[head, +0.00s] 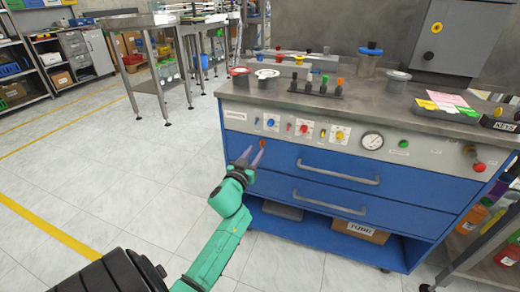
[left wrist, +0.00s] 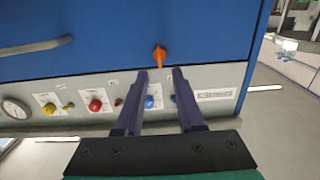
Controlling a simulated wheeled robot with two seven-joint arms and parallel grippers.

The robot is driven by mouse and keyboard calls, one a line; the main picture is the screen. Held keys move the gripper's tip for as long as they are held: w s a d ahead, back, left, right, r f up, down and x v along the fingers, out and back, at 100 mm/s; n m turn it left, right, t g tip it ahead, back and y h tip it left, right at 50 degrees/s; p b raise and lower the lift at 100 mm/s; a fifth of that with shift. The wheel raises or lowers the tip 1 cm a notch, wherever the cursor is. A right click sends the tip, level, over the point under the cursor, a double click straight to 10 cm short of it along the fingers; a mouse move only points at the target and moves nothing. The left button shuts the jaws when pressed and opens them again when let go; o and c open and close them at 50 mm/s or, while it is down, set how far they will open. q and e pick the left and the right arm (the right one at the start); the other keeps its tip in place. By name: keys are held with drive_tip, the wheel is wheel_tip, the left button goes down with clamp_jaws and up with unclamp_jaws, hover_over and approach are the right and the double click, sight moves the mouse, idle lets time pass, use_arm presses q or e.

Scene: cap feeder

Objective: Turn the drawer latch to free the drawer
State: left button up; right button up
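The orange drawer latch (head: 263,143) is a small knob at the upper left of the blue upper drawer (head: 315,160). My left gripper (head: 252,153) is open and empty in front of the drawer's left part. In the left wrist view the purple fingers (left wrist: 157,72) are spread, and the latch appears just past their tips, between them. I cannot tell the remaining depth. My right gripper is not in view.
Above the drawer, the control panel (head: 355,141) carries coloured knobs and a gauge (head: 372,141). The drawer handle (head: 338,174) juts out right of the latch. A lower drawer (head: 290,197) sits below. The floor (head: 130,165) left of the bench is clear.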

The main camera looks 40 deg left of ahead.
sight(263, 140)
use_arm(q)
drive_tip(key=x, duration=0.4)
drive_tip(key=shift+w, duration=0.15)
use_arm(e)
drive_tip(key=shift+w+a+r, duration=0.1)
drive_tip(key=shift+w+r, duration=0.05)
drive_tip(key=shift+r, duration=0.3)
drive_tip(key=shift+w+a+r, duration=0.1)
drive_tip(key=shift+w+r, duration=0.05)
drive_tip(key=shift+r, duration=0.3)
use_arm(q)
clamp_jaws()
